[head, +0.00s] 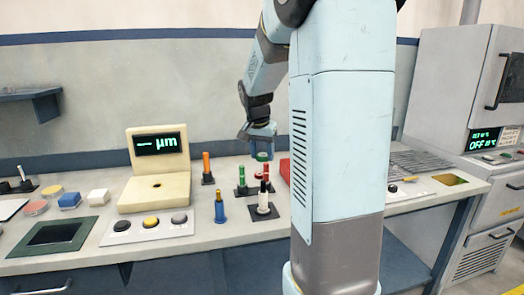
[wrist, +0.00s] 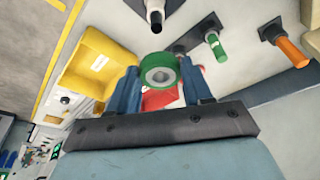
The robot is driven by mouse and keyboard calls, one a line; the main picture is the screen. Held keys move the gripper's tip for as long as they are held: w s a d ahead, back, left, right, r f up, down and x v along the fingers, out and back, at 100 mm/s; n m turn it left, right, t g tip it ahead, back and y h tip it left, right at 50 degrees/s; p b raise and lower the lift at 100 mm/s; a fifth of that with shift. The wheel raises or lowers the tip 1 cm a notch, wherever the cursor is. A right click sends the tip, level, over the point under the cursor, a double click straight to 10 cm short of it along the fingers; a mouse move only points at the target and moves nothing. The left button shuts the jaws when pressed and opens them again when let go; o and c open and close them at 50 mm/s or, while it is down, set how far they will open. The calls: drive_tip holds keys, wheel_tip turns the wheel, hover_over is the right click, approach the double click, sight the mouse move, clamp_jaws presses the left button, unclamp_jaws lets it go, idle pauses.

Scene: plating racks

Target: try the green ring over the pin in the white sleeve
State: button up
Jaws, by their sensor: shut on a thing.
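My gripper (head: 262,148) is shut on the green ring (head: 263,157), holding it in the air above the bench. In the wrist view the green ring (wrist: 146,62) sits between the two blue fingers, its hole facing the camera. The white sleeve (head: 263,203) stands upright on a dark base, with a black pin end above it. The ring is above and behind this pin in the head view, apart from it. In the wrist view the sleeve (wrist: 155,5) with its dark tip shows at the top edge, beyond the ring and partly cut off.
An orange pin (head: 206,163), a green pin (head: 242,176) and a blue pin (head: 219,210) stand close by. A red box (head: 285,170) lies behind, partly hidden by my column. A cream gauge (head: 158,188) with a "µm" display stands left. Bare bench lies in front of the pins.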

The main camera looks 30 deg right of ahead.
sight(262, 156)
drive_tip(key=shift+f, duration=3.8)
drive_tip(key=shift+f, duration=0.25)
drive_tip(key=shift+r, duration=0.25)
drive_tip(key=shift+r, duration=1.75)
drive_tip(key=shift+r, duration=0.1)
drive_tip(key=shift+r, duration=2.35)
drive_tip(key=shift+f, duration=4.2)
